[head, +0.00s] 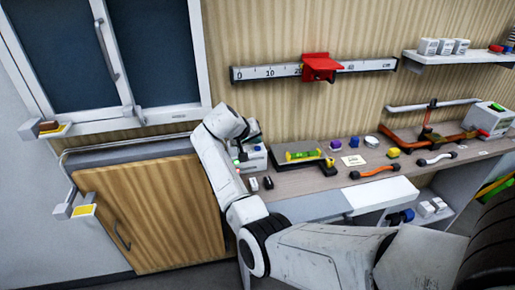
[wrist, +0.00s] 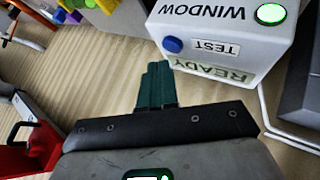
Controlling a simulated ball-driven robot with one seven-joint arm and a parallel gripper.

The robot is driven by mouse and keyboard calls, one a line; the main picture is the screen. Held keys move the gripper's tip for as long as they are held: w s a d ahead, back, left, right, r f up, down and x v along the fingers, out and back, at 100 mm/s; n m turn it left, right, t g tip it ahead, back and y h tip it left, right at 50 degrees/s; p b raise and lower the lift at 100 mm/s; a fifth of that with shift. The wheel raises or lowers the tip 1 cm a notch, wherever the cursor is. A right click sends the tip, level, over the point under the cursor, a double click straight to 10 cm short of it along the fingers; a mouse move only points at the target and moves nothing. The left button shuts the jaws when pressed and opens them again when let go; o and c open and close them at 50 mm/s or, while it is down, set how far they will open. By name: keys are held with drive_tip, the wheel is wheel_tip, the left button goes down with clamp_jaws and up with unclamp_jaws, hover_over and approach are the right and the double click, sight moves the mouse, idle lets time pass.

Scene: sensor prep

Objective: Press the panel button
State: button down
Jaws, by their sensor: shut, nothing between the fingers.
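The panel is a white box (wrist: 225,35) with the labels WINDOW, TEST and READY, upside down in the wrist view. A blue round button (wrist: 173,45) sits beside the TEST label, and a lit green round (wrist: 270,14) is beside WINDOW. My gripper (wrist: 158,70) is shut and empty, its dark green fingers pointing up the picture, close to the blue button. I cannot tell whether they touch it. In the head view the panel box (head: 253,160) stands at the left end of the bench, partly hidden by my arm, and the fingertips cannot be made out.
The bench (head: 310,182) holds a tray with a green and yellow piece (head: 303,155), small blocks and orange-handled tools. A wooden cabinet (head: 150,210) stands left, below a window (head: 110,55). A red slider (head: 320,67) sits on the wall ruler.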

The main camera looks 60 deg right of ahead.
sight(255, 149)
drive_tip(key=shift+f, duration=0.1)
idle(0.3)
drive_tip(key=shift+f, duration=0.3)
drive_tip(key=shift+f+b, duration=0.4)
drive_tip(key=shift+b, duration=0.05)
idle(0.8)
drive_tip(key=shift+r, duration=0.1)
drive_tip(key=shift+r+p, duration=0.7)
drive_tip(key=shift+r, duration=0.05)
wheel_tip(255, 149, up, 5)
drive_tip(key=p, duration=0.4)
drive_tip(key=shift+f, duration=0.15)
idle(0.8)
